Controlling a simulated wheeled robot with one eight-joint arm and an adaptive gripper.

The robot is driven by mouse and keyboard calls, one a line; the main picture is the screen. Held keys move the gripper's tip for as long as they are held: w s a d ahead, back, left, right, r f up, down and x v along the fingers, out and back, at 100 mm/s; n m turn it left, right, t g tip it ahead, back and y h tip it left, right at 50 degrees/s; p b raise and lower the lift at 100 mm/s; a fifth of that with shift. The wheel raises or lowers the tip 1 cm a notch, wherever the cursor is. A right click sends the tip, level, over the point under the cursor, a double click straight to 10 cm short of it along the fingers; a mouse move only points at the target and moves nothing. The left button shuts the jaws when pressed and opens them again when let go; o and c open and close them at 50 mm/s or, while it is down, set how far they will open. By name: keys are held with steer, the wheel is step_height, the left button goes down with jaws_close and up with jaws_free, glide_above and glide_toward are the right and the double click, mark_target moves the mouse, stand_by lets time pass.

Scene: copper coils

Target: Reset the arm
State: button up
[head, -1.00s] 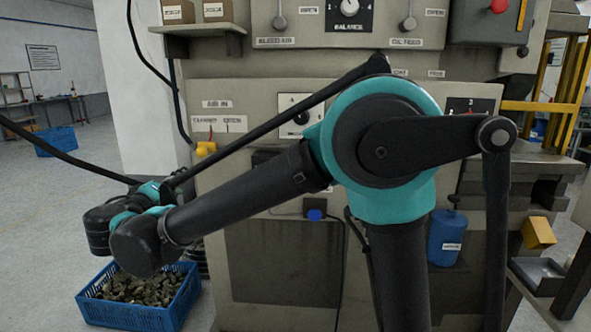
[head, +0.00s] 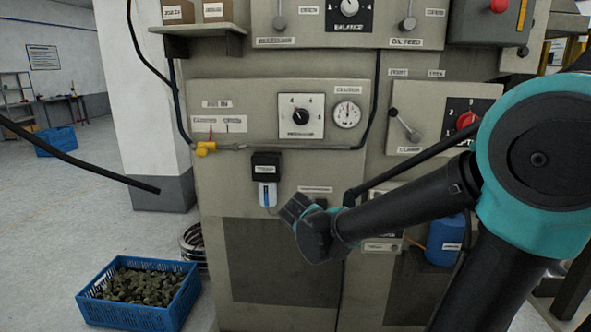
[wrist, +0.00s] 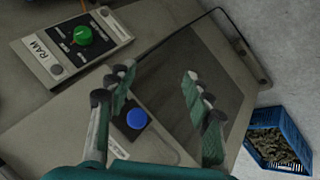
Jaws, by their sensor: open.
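My arm reaches in from the right in the head view, its teal and black links in front of the machine (head: 275,260). Between the fingers shows a blue round button (wrist: 137,119) on a dark plate on the machine's face. I cannot tell how far the fingertips are from the machine.
A green knob (wrist: 83,35) sits on the RAM panel (wrist: 42,60). A blue crate (head: 188,300) of metal pieces stands on the floor at left.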

steer(key=s+d+f+m+g+y, duration=0.1)
steer(key=s+d+f+m+y, duration=0.1)
steer(key=s+d+f, duration=0.3)
steer(key=s+d+f+m+g+y, duration=0.1)
steer(key=s+d+f, duration=0.3)
steer(key=s, duration=0.5)
steer(key=shift+s+d+f+m+g+y, duration=0.3)
steer(key=shift+s+d+f+m+y, duration=0.1)
steer(key=shift+f+m+y, duration=0.45)
steer(key=shift+f, duration=0.1)
stand_by(1.6)
